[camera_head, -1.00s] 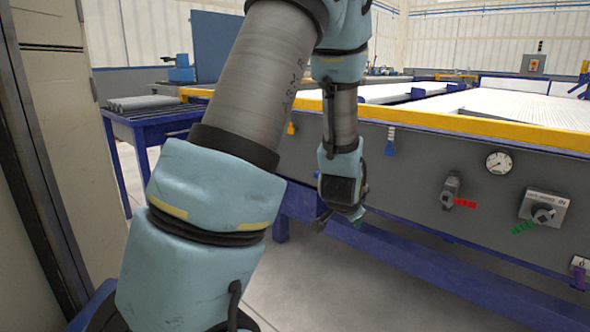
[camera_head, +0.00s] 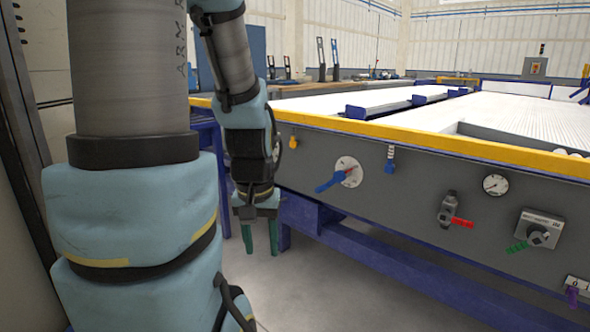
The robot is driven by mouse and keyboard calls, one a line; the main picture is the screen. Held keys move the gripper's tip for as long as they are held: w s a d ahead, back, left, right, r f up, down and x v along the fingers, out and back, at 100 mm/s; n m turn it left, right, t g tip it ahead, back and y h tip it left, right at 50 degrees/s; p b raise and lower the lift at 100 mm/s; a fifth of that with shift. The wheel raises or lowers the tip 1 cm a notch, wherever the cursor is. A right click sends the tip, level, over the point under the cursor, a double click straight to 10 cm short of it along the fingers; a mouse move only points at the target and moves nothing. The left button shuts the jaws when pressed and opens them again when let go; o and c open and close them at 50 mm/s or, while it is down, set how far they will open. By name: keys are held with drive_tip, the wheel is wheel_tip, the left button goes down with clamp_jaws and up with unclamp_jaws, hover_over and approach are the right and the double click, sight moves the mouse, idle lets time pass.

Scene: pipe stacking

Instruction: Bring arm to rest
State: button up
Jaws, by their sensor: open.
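My gripper (camera_head: 262,236) hangs at the end of my arm, left of the middle of the view, with its fingers pointing down. Its two green fingers are apart and I see nothing between them. It is in front of the left end of the large grey machine bench (camera_head: 400,205), above the pale floor. My upper arm and forearm fill the left side of the picture and hide what stands behind them.
The bench has a yellow front edge (camera_head: 420,143). Its front panel carries a blue-handled switch (camera_head: 340,176), a red-handled valve (camera_head: 452,212), a gauge (camera_head: 495,185) and a green-handled switch (camera_head: 536,232). A dark cabinet edge stands at far left. Floor below the bench is clear.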

wheel_tip(320, 180, up, 29)
drive_tip(key=p, duration=2.7)
